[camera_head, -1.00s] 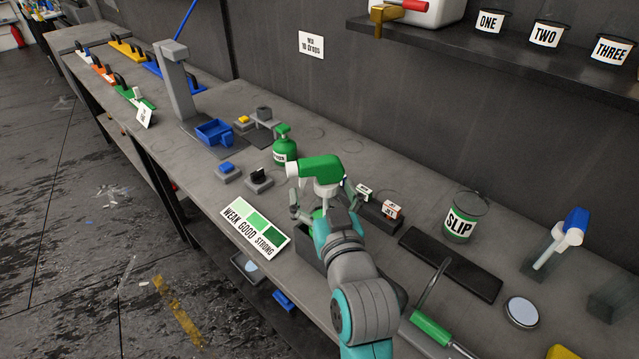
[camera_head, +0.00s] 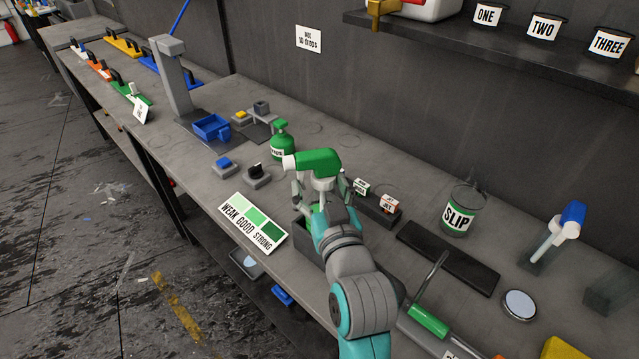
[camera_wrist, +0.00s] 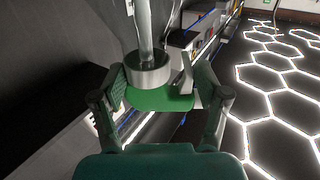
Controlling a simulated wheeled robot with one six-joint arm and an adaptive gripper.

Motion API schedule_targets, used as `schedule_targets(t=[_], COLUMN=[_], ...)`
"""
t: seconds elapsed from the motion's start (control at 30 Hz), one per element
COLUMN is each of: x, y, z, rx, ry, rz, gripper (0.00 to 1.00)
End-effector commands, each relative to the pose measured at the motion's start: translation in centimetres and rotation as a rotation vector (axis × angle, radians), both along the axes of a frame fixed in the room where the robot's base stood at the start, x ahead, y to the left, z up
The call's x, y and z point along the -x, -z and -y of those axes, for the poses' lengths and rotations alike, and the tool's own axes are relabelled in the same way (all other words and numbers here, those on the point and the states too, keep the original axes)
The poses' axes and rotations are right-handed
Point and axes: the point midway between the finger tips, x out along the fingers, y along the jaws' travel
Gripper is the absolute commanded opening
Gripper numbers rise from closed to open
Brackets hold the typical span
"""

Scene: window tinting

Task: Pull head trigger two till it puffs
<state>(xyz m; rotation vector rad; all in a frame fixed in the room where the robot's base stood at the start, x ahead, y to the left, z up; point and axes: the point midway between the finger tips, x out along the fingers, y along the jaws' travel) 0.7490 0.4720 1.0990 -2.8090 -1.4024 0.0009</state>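A green spray head (camera_head: 318,162) with a white nozzle pointing left sits upright at my gripper (camera_head: 322,200), above the bench. In the wrist view, the green head (camera_wrist: 160,99) with its grey collar and tube lies between the two fingers of my gripper (camera_wrist: 155,90), which appear to press on its sides. I cannot read a number on this head, and its trigger is mostly hidden by my fingers. A second spray head, blue with a white body (camera_head: 572,218), stands in a clear holder at the right. No puff of spray shows.
A WEAK GOOD STRONG colour card (camera_head: 252,224) lies left of my gripper. A green bottle (camera_head: 281,142) stands behind it. A SLIP pot (camera_head: 460,212), black mat (camera_head: 448,262) and green-handled tool (camera_head: 428,320) lie to the right. Pots ONE, TWO (camera_head: 543,28) and THREE are shelved.

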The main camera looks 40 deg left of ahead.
Motion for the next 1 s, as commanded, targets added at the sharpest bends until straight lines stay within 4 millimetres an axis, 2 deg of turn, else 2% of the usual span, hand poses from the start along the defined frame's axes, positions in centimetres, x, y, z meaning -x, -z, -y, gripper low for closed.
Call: schedule_targets(t=[0.03,0.1,0.43,0.57,1.0], x=[0.0,0.0,0.0,0.5,5.4], y=[-0.1,-0.1,0.0,0.1,0.1], z=[0.0,0.0,0.1,0.8,7.2], rx=[-0.001,-0.001,0.002,0.002,0.001], ry=[0.000,0.000,0.001,0.001,0.002], rz=[0.002,0.002,0.001,0.000,0.002], gripper=[0.85,0.97,0.97,0.97,0.97])
